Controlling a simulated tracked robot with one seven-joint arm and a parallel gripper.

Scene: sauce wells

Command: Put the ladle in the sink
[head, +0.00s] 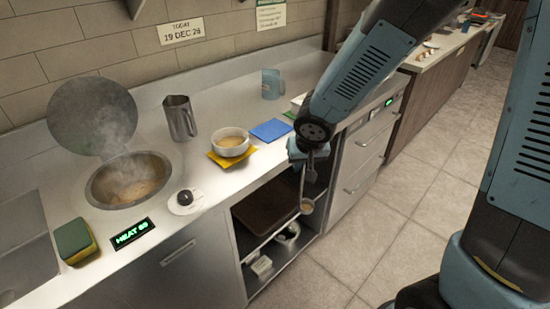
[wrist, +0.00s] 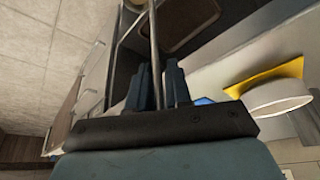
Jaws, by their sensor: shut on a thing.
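My gripper (head: 309,158) is shut on the ladle (head: 307,206), which hangs down in front of the open shelf unit with its small bowl lowest. In the wrist view the fingers (wrist: 158,80) close around the ladle's thin metal handle (wrist: 154,45). The ladle is off to the right of the counter's front edge, over the aisle side. The sink (head: 22,238) is a metal basin at the far left of the head view, partly cut off by the frame.
A steaming well (head: 128,180) with a raised lid (head: 95,115) is in the counter. A sponge (head: 75,241), spoon rest (head: 185,201), metal jug (head: 180,118), white bowl (head: 231,142) on a yellow cloth, blue cloth (head: 271,130) and blue mug (head: 271,84) stand around it.

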